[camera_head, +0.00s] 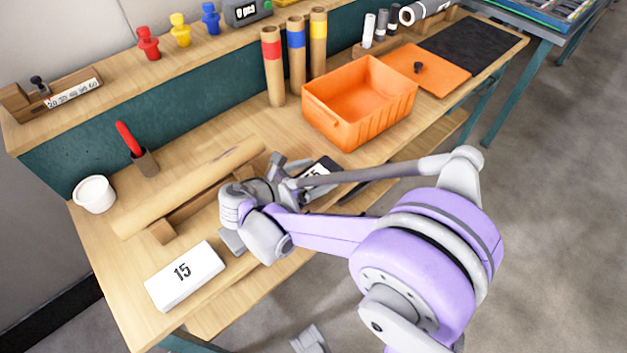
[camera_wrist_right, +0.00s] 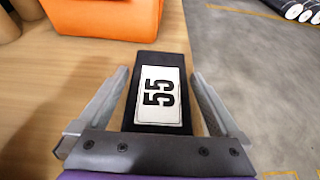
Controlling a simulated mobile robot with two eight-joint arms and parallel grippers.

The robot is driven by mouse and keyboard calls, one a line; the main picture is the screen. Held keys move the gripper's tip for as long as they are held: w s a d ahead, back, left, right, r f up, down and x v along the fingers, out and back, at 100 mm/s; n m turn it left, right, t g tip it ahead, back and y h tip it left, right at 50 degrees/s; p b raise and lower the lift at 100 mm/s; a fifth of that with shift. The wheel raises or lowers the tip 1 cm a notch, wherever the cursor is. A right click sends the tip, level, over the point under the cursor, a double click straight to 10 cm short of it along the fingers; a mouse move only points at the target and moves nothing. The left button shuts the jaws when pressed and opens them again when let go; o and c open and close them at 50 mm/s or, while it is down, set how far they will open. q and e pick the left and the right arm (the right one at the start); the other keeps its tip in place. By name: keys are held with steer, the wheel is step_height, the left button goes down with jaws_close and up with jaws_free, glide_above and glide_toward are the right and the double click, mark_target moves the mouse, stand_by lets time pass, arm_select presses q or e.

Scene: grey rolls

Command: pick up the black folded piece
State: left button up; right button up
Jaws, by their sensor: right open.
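The black folded piece (camera_wrist_right: 161,63) lies on the wooden bench and carries a white label reading 55. In the right wrist view it lies between the two fingers of my right gripper (camera_wrist_right: 160,103), with a gap on each side. In the head view the piece (camera_head: 321,168) is partly hidden behind my right arm, near the bench's front edge. My right gripper is open and holds nothing.
An orange bin (camera_head: 362,102) stands just beyond the piece. A long brown roll (camera_head: 187,187) lies left of my right gripper, with a white box marked 15 (camera_head: 184,275) in front. Colour-banded tubes (camera_head: 297,57) stand behind. The floor lies past the bench's front edge.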

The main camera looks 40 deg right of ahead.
steer(key=shift+c, duration=0.2)
steer(key=c, duration=1.2)
steer(key=shift+r, duration=0.15)
